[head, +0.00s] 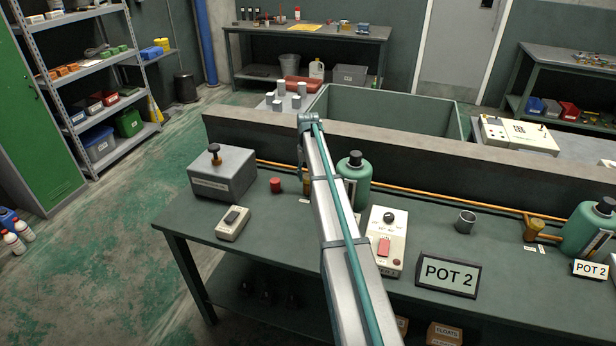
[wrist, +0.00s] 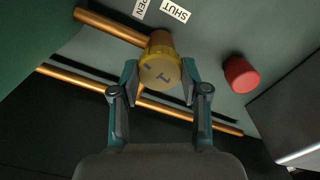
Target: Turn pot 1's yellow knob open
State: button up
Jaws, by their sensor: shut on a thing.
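The yellow knob (wrist: 160,72) sits on a copper pipe (wrist: 110,27) in the wrist view, with dark marks on its face. My gripper (wrist: 160,80) is shut on it, one finger on each side. White labels reading SHUT (wrist: 175,10) and OPEN (wrist: 140,8) lie beside the knob, OPEN partly cut off by the frame. In the head view my arm hides most of the knob and gripper. A green bottle (head: 355,168) with a black cap stands just right of my arm there.
A red cap (wrist: 241,74) is close by the knob and also shows on the bench (head: 275,185). A grey box (head: 222,177) with a black-topped knob stands left.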

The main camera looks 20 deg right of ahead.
aim_at(308, 177)
jog(key=shift+n, duration=1.5)
jog(key=o, duration=1.2)
jog(key=shift+c, duration=0.2)
notch_tip(308, 177, up, 12)
